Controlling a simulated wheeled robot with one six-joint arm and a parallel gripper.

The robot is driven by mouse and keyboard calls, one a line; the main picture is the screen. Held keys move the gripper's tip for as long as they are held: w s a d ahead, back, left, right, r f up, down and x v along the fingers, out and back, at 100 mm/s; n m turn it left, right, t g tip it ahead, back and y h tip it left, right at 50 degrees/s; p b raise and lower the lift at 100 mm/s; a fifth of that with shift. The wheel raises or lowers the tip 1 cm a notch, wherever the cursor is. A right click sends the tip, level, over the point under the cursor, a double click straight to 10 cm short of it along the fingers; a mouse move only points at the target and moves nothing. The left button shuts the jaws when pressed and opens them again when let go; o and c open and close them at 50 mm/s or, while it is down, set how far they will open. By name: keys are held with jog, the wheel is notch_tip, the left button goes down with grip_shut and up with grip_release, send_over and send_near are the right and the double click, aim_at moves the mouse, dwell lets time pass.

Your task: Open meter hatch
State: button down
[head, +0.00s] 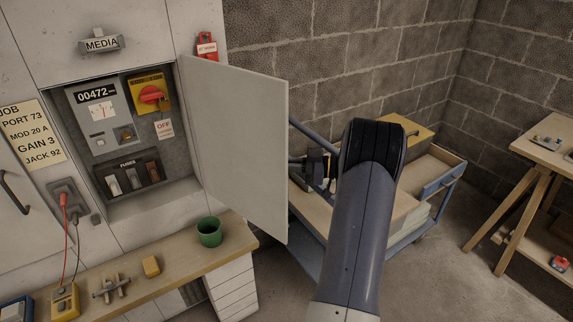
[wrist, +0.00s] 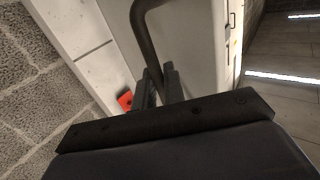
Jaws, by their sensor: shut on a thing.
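The meter hatch door (head: 235,140) is a pale grey panel standing swung wide open to the right of its recess. Inside the recess are a meter (head: 103,115), a red rotary switch on a yellow plate (head: 151,94) and a row of fuses (head: 131,177). In the wrist view the hatch's dark curved handle (wrist: 146,34) stands out from the pale door face (wrist: 196,45). My gripper (wrist: 158,82) is shut on this handle. In the head view the door edge partly hides my gripper (head: 303,170).
A blue cart (head: 437,188) stands behind my arm. A red tag (head: 206,47) hangs above the door.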

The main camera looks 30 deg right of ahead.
jog(key=shift+r, duration=0.1)
jog(key=c, duration=1.6)
grip_release()
jog(key=shift+w+a, duration=0.1)
jog(key=shift+a, duration=0.05)
jog(key=b+v, duration=0.1)
jog(key=v, duration=1)
jog(key=shift+c, duration=0.2)
